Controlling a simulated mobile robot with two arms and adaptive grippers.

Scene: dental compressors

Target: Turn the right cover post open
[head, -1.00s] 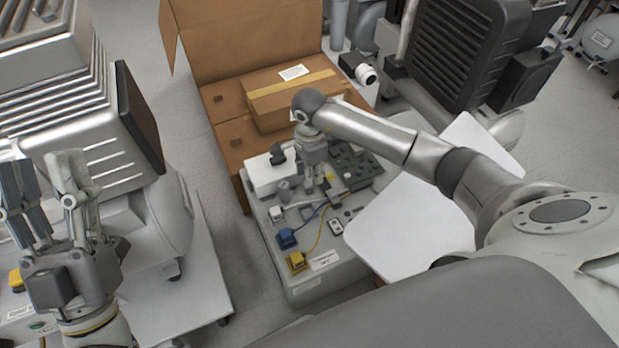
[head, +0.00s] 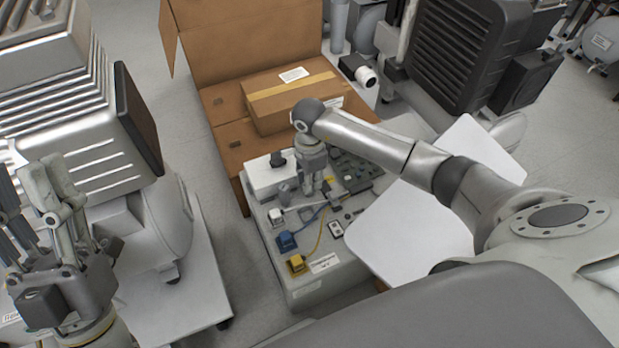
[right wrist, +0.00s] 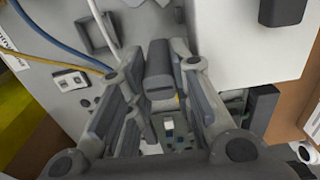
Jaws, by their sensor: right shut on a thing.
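My right gripper (head: 311,188) points down over the grey unit's top, beside the white box. In the right wrist view its fingers (right wrist: 158,100) are closed around a dark grey block-like post (right wrist: 158,62), which I take for the right cover post. In the head view the gripper hides this post. How far the post is turned cannot be told. My left gripper (head: 42,215) is at the left edge, fingers apart and empty, away from the unit.
The white box (head: 268,181) carries a dark knob (head: 277,159). Blue (head: 286,241) and yellow (head: 297,264) connectors with cables lie at the unit's front. Cardboard boxes (head: 290,100) stand behind. A white panel (head: 410,225) lies to the right.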

